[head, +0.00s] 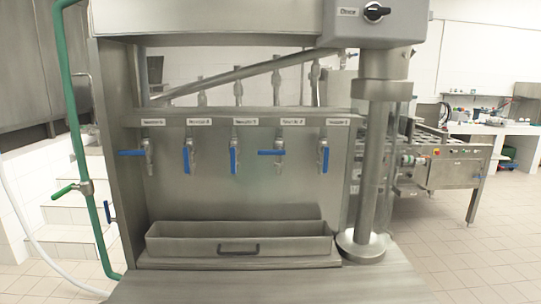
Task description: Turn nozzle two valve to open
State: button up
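A row of several nozzle valves with blue lever handles runs across the steel filler's back panel. The leftmost handle (131,153) lies horizontal. The second handle from the left (186,161) hangs vertical. The middle handle (233,161) hangs vertical. The second handle from the right (271,152) lies horizontal, and the rightmost handle (325,160) hangs vertical. Each valve has a white label above it, such as the label over the second from the left (199,122). The numbers are too small to read surely. My gripper is not in view.
A grey trough (240,243) with a black handle stands below the nozzles. A thick steel column (375,170) rises at right under a box with a black knob (377,12). Floor is open at right.

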aim_at(279, 151)
jog(key=z, duration=0.2)
jog(key=i, duration=0.95)
jog(key=z, duration=0.35)
